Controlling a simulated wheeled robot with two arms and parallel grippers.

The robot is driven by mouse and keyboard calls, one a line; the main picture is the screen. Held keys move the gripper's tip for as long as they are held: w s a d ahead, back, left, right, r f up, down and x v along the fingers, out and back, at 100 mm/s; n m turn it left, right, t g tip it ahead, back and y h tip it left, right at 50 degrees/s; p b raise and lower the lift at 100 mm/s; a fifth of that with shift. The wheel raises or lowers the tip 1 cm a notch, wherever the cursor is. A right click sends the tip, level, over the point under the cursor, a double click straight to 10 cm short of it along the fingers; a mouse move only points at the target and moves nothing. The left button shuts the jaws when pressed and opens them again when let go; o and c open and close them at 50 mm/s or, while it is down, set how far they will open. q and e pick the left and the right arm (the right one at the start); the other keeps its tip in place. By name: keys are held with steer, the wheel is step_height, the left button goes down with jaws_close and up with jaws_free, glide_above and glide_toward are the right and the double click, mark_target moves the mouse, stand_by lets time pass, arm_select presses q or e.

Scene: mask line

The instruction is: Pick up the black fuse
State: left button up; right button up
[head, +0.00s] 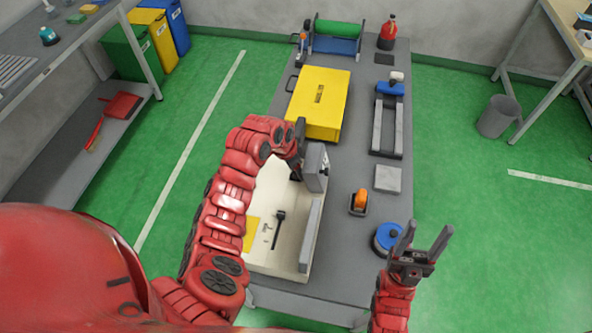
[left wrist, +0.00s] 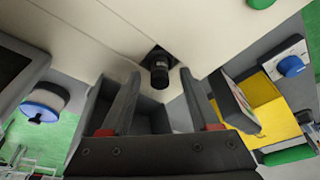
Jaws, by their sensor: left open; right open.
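In the left wrist view a black cylindrical fuse (left wrist: 159,76) sticks out from a dark holder in a cream machine panel (left wrist: 90,35). My left gripper (left wrist: 158,90) is open. Its fingers stand either side of the fuse's line, and contact cannot be made out. In the head view my left arm reaches over the cream machine (head: 272,185), and its gripper is mostly hidden behind the arm. I cannot single out the fuse there. My right gripper (head: 425,238) is open and empty, over the right edge of the bench by a blue-topped reel (head: 388,238).
The grey bench (head: 350,250) also holds a yellow box (head: 318,103), an orange tape item (head: 360,201), a grey square plate (head: 388,178) and a blue-and-grey device (head: 389,120). A grey unit (head: 315,166) stands close to the left gripper.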

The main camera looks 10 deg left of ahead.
arm_select(q)
steer(key=shift+f, duration=0.25)
jaws_close()
steer(key=shift+r, duration=0.1)
stand_by(0.3)
